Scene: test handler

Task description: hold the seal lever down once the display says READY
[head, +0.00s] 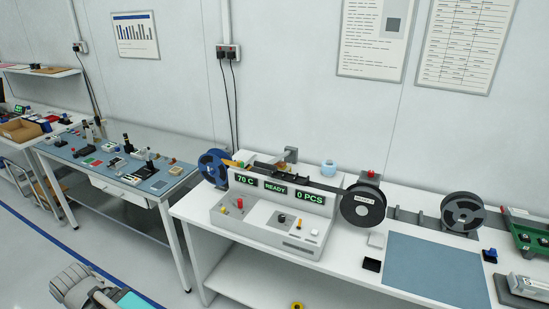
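The white taping machine (262,240) stands on the white bench, with a row of displays on its upright panel. The middle display (275,188) reads READY in green. The left display (245,180) reads 70 C and the right one (311,198) reads 0 PCS. Small controls stand on the machine's deck: a red-topped one (240,203), a yellow one (223,210), a dark round one (282,218) and a white-topped one (314,232). I cannot tell which part is the seal lever. Part of my grey arm shows at the bottom left, away from the machine. My gripper's fingertips are not visible.
A blue reel (214,167) and a black reel (363,207) flank the machine. Another workbench (165,190) stands left, with open floor between.

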